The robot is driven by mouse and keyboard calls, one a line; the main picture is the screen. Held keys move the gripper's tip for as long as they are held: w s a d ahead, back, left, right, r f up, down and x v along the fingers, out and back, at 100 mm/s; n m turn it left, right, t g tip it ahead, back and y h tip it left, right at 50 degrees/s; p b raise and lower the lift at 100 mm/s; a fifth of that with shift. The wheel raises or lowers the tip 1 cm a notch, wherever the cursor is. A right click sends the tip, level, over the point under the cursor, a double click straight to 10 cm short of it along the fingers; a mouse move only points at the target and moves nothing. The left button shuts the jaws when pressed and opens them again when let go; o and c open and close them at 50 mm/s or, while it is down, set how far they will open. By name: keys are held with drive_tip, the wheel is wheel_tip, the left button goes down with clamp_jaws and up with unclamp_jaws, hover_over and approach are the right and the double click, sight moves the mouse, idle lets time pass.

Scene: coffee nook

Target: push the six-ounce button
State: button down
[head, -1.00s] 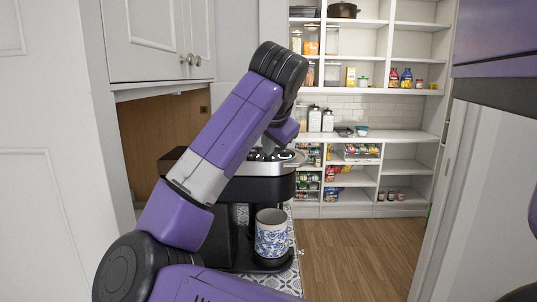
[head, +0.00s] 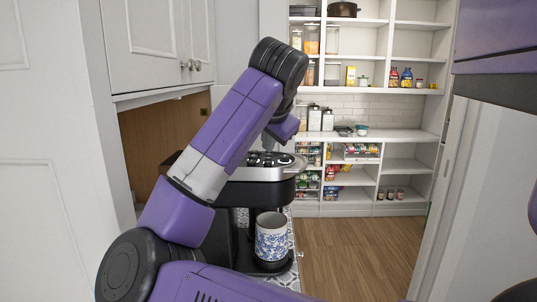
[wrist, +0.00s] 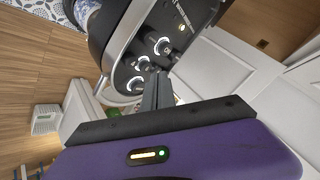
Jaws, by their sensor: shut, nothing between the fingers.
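The coffee machine (head: 262,174) stands on the counter, black with a silver top. Its top panel (wrist: 127,63) in the wrist view carries several round buttons with lit white rings, such as one button (wrist: 143,64), another (wrist: 162,46) and a third (wrist: 135,83). Their labels are too small to read, so I cannot tell which is the six-ounce one. My gripper (wrist: 155,72) is shut and empty, with its fingertips in front of the panel close to the buttons. I cannot tell whether they touch. In the head view my arm hides most of the gripper.
A blue-and-white patterned mug (head: 271,240) stands on the machine's drip base. A white wall cabinet (head: 155,45) hangs at the upper left. Pantry shelves (head: 385,145) with jars and packets stand at the back. The wooden floor (head: 355,255) on the right is clear.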

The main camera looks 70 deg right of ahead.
sight(269, 159)
drive_tip(key=shift+r, duration=0.1)
wheel_tip(269, 159, up, 5)
drive_tip(key=p, duration=0.4)
idle(0.3)
idle(0.9)
